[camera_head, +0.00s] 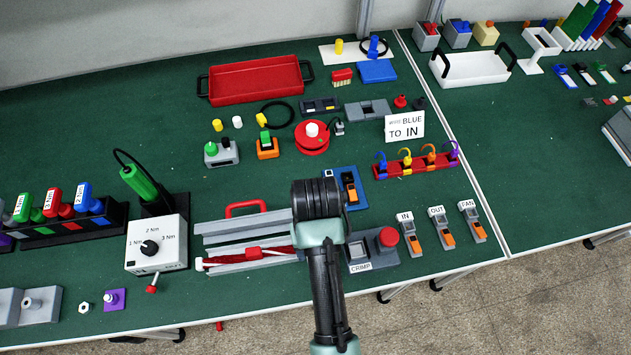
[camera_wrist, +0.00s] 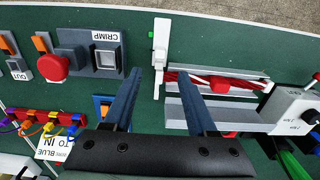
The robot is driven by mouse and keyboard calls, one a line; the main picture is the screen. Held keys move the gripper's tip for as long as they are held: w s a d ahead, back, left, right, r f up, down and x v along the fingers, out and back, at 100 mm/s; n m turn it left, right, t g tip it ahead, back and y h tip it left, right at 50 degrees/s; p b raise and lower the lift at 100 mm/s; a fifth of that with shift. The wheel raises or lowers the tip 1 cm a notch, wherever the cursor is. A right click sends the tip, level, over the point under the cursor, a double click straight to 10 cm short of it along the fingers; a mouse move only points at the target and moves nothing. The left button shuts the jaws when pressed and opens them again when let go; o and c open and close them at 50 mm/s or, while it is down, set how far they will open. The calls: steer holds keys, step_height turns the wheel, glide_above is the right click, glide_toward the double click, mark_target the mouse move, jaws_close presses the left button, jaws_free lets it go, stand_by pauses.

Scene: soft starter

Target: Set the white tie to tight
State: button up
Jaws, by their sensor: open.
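The white tie (camera_wrist: 160,45) shows in the wrist view as a narrow upright white strip with a thicker block on it, beside the end of a red cable bundle (camera_wrist: 200,80). In the head view my arm covers that place, and the tie cannot be made out there. My gripper (camera_wrist: 156,76) is open, with its two dark fingers apart. In the wrist view the strip's lower end falls between the fingertips, and nothing is held. Whether the fingers touch the tie cannot be told. The bundle lies along a grey channel (camera_head: 225,239) and has a red piece (camera_wrist: 221,83) around its middle.
The crimp block with its red button (camera_head: 388,238) stands right of my arm. A white dial box (camera_head: 172,255) stands left of the channel. A red handle (camera_head: 245,206) stands behind the channel. The labelled switches (camera_head: 440,229) are farther right. The table's front edge is close.

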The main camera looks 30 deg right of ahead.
step_height(320, 180, down, 10)
stand_by(0.4)
jaws_close()
stand_by(1.3)
